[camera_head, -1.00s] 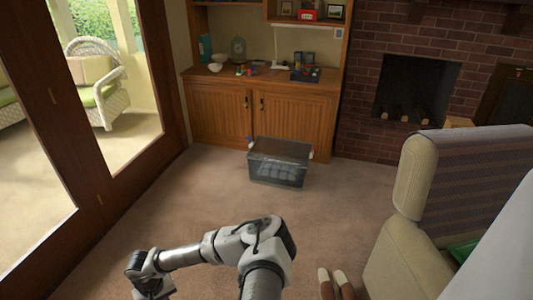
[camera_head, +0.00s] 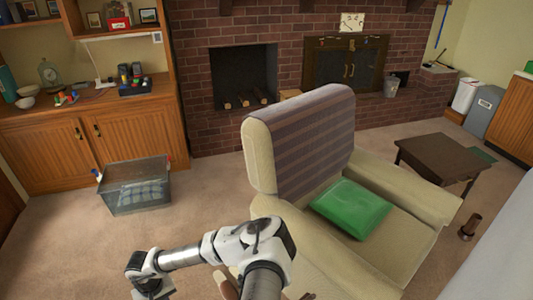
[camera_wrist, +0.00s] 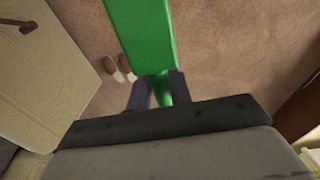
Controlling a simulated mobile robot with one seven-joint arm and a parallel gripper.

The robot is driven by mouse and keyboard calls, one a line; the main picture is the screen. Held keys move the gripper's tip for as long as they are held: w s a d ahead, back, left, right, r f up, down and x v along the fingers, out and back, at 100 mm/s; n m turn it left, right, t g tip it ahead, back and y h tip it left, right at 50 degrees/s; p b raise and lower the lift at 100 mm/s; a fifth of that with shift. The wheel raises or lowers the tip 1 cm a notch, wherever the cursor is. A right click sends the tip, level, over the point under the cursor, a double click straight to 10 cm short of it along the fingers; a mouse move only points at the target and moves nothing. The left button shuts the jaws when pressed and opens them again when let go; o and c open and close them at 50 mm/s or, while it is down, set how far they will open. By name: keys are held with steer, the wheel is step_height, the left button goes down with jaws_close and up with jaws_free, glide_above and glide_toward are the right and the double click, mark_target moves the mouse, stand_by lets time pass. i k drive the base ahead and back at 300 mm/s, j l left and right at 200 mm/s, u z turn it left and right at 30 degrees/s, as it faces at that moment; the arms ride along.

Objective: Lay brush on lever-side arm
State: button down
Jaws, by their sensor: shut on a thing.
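My gripper (camera_wrist: 155,92) is shut on the narrow end of a long green thing, which I take to be the brush (camera_wrist: 140,30). It widens away from the fingers and runs out of the wrist view at the top. The beige armchair (camera_head: 390,262) is right of centre in the head view, with its near arm (camera_head: 295,245) partly behind my own arm. In the wrist view, a brown lever (camera_wrist: 22,25) is on the chair's beige side (camera_wrist: 45,90) at left. The brush is over the carpet, apart from that side. It cannot be made out in the head view.
A green cushion (camera_head: 350,207) lies on the seat and a striped cloth (camera_head: 315,145) covers the backrest. Slippers (camera_wrist: 118,68) lie on the carpet beside the chair. A clear storage box (camera_head: 135,188) stands at left. A dark low table (camera_head: 440,155) is beyond the chair.

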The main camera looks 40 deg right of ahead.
mark_target(332, 244)
steer(key=k+j+z, duration=0.1)
steer(key=z, duration=1)
